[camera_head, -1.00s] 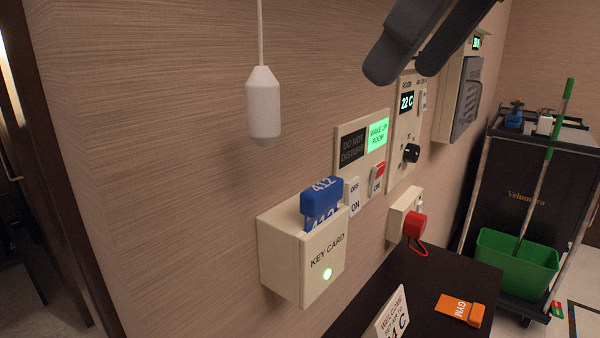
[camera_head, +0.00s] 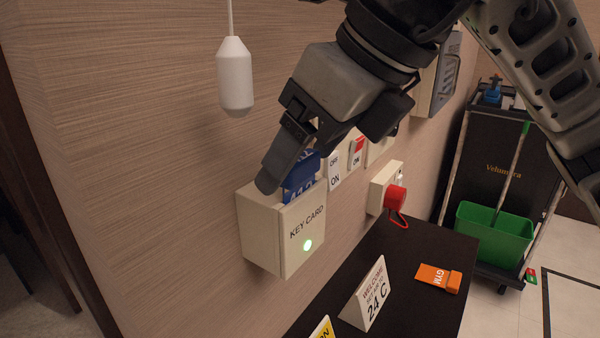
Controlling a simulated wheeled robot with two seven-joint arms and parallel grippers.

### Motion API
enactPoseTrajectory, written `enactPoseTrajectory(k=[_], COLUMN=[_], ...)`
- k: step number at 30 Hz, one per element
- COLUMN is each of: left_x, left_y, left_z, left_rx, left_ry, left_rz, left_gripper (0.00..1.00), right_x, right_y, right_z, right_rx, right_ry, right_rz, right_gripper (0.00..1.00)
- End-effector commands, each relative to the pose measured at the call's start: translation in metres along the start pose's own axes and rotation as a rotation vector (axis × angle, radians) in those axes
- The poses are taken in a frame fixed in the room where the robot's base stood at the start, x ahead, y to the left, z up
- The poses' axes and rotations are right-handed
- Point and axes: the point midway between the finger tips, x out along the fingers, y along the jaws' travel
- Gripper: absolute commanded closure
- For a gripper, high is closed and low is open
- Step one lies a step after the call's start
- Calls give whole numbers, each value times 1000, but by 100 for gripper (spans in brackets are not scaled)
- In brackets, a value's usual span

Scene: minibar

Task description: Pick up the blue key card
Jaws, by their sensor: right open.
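The blue key card (camera_head: 301,180) stands upright in the slot on top of the cream key card box (camera_head: 262,228), which is fixed to the wall with a green light lit on its front. My right gripper (camera_head: 290,178) is at the card, coming down from the upper right. One finger is in front of the card's left part, and the rest of the gripper covers the card's top. The gripper is open. The other finger is mostly hidden, and I cannot tell whether either finger touches the card. My left gripper is not in view.
A white pull handle (camera_head: 234,78) hangs on a cord left of my right gripper. A dark table below holds a welcome sign (camera_head: 370,296) and an orange GYM tag (camera_head: 438,278).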

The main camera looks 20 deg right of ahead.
Motion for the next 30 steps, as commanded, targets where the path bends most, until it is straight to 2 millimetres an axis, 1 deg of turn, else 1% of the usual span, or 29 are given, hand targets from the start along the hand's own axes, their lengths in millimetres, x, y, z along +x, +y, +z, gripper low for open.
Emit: enactPoseTrajectory(k=[1,4,11,12,14,15,16,17,26,30], left_x=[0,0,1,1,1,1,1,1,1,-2], left_y=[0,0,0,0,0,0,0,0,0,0], left_z=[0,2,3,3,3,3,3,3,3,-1], left_rx=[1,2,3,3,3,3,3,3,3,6], left_ry=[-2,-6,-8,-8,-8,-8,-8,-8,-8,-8], left_rz=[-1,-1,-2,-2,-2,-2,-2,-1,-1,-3], left_gripper=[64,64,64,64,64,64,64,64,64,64], right_x=[6,14,16,16,16,16,16,16,15,8], right_y=[0,0,0,0,0,0,0,0,0,0], right_z=[0,0,0,0,0,0,0,0,1,5], right_rx=[0,-1,-1,-1,-1,-1,-1,-1,-1,-1], right_ry=[3,1,-1,-1,-1,-1,-1,-1,-1,-2], right_rz=[2,1,1,1,1,1,1,1,0,0], right_gripper=[25,25,25,31,48,59,67,73,73,73])
